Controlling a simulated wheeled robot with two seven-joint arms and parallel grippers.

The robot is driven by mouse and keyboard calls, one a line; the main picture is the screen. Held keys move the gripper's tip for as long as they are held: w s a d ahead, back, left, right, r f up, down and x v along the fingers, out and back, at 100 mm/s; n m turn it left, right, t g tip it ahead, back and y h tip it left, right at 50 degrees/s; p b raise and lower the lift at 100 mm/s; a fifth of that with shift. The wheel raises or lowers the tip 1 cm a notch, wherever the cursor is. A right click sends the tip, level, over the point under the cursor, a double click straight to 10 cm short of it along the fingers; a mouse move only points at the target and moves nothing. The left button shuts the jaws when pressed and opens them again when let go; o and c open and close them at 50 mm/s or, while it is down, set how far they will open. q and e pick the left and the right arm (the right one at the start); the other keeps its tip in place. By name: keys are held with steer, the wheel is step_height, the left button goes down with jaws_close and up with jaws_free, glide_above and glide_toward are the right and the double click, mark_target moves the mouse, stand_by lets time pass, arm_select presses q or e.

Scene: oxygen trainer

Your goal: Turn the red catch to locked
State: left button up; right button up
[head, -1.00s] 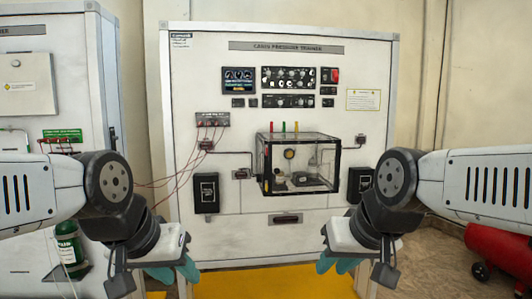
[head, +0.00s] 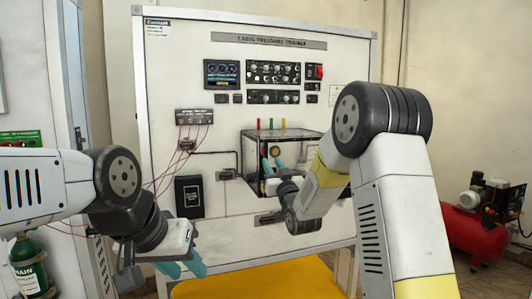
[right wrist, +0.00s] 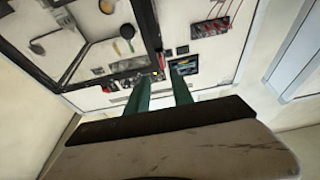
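I cannot pick out the red catch for certain. A red switch (head: 318,71) sits higher on the panel. My right gripper (head: 272,163) is in front of the box, with its teal fingers up and apart; they also show, empty, in the right wrist view (right wrist: 160,90). My forearm hides the box's right part. My left gripper (head: 184,268) is open and empty, low at the left.
The white trainer panel (head: 175,80) carries dials, a small screen (head: 221,73) and a black holder (head: 189,196) left of the box. Red wires hang at the left. A green cylinder (head: 27,264) and a red compressor (head: 471,229) stand at the sides.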

mark_target(263, 149)
steer(key=shift+y, duration=0.3)
steer(key=x, duration=0.8)
steer(key=shift+a, duration=0.15)
steer(key=shift+s, duration=0.1)
steer(key=shift+c, duration=0.5)
jaws_close()
